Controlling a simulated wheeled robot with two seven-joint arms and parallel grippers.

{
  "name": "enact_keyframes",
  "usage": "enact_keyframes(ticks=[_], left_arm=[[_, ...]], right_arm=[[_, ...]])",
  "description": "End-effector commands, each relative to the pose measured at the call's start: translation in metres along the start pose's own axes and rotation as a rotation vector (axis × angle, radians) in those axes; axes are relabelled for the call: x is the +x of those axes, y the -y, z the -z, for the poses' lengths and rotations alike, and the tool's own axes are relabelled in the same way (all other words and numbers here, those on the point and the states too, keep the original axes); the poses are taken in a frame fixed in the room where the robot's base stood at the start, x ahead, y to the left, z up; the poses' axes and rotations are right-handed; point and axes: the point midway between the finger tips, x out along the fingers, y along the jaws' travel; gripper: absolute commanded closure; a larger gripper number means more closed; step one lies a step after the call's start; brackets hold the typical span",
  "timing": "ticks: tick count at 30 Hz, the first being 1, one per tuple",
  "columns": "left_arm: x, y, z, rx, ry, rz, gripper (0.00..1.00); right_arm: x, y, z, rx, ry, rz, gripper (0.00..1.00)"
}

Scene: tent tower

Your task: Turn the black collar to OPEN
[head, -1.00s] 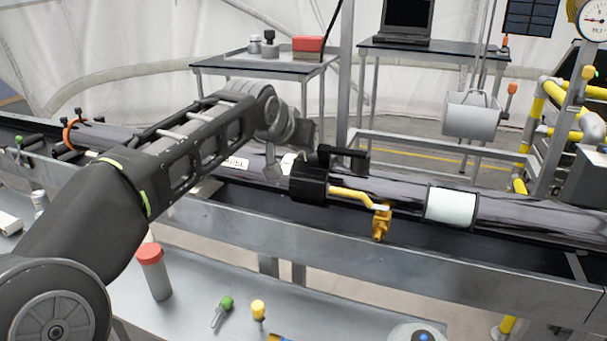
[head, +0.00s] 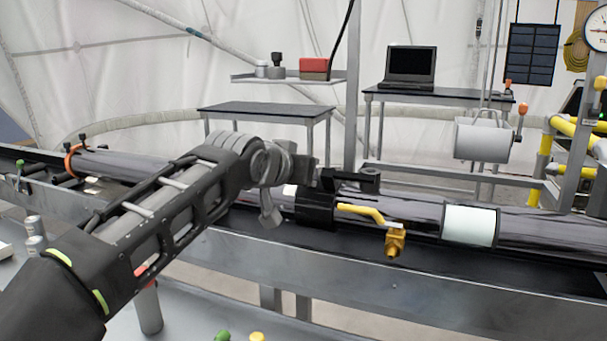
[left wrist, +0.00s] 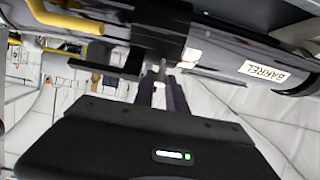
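The black collar (head: 317,208) sits around the long dark tube in the middle of the head view, with a black handle (head: 352,181) on its upper side. The two fingers are close together with a narrow gap, pointing at the collar's edge. Contact cannot be told. In the head view my left wrist is just left of and above the collar, hiding the fingertips. No OPEN mark is readable. My right gripper is out of view.
The tube carries a BARREL label (left wrist: 264,74) and a white band (head: 469,225). The metal trough's front wall (head: 450,285) runs below. A laptop table and shelf stand behind.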

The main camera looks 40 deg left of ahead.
Motion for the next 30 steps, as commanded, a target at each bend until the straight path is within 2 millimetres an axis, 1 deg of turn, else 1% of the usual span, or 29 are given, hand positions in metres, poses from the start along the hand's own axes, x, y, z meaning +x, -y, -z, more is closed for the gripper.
enact_keyframes(ticks=[1,3,11,14,17,24,27,30], left_arm=[[0.000,0.000,-0.002,0.000,0.005,0.000,0.80],[0.000,0.000,-0.002,0.000,0.005,0.000,0.74],[0.000,0.000,-0.001,0.000,0.003,0.000,0.74],[-0.005,0.000,-0.001,0.000,0.002,0.000,0.74],[-0.015,0.000,0.000,-0.001,0.001,0.000,0.74],[-0.055,0.000,0.000,0.000,0.001,0.000,0.74],[-0.068,0.000,0.000,0.000,0.002,0.000,0.74],[-0.076,0.000,-0.001,0.000,0.003,0.000,0.74]], right_arm=[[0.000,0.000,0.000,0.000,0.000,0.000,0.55],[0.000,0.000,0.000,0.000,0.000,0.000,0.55],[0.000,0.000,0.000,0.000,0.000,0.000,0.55],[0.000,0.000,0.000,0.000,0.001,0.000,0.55],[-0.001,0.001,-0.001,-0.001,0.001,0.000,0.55],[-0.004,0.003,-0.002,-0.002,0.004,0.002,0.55],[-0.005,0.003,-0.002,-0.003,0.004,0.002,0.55],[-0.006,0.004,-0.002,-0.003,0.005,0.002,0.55]])
